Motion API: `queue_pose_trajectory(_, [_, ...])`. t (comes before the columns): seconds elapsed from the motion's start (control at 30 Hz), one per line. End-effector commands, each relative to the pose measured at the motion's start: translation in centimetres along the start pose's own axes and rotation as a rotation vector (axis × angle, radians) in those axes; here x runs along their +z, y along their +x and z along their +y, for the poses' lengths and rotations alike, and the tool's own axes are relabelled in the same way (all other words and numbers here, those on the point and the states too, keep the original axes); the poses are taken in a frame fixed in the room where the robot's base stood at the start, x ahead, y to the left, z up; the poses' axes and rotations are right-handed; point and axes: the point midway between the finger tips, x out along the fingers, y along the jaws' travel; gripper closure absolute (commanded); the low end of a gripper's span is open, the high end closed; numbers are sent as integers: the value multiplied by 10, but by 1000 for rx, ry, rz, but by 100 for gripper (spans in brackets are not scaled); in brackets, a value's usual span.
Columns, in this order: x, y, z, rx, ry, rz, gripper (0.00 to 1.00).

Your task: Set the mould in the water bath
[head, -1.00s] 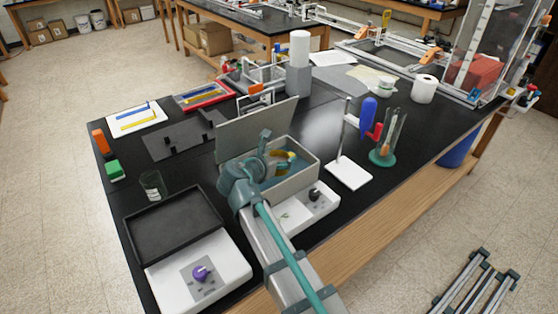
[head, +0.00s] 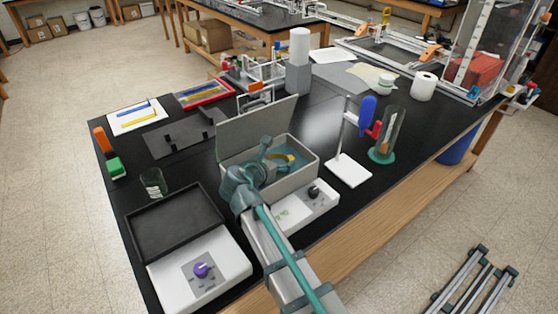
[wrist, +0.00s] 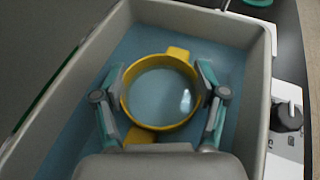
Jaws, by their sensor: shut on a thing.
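The mould is a yellow ring with small tabs, seen in the wrist view (wrist: 140,119) from above, inside the water bath. My gripper (wrist: 161,80) is shut on it, with one teal-tipped finger at each side of the ring. The water bath is an open beige box (head: 304,174) with blue water, and its wall also shows in the wrist view (wrist: 258,95). I cannot tell whether the mould touches the bath floor.
A raised grey lid (head: 250,128) stands behind the bath. A white-based stand (head: 348,171) and a tall glass cylinder (head: 388,135) are at the right.

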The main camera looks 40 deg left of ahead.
Motion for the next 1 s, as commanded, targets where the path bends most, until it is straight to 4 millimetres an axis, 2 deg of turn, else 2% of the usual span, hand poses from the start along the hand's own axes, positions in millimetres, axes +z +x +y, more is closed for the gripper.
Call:
queue_pose_trajectory(0.03, [-6,1,-2,-3,4,9,64])
queue_pose_trajectory(0.07, [-7,1,-2,-4,4,10,26])
queue_pose_trajectory(0.1, [-7,1,-3,-4,4,11,20])
queue_pose_trajectory(0.13, [-8,1,-3,-4,5,12,18])
queue_pose_trajectory(0.47, [-10,1,-4,-6,6,15,18])
queue_pose_trajectory(0.63, [2,-4,-4,-6,7,13,18])
queue_pose_trajectory(1.0, [4,-76,-3,0,4,7,18])
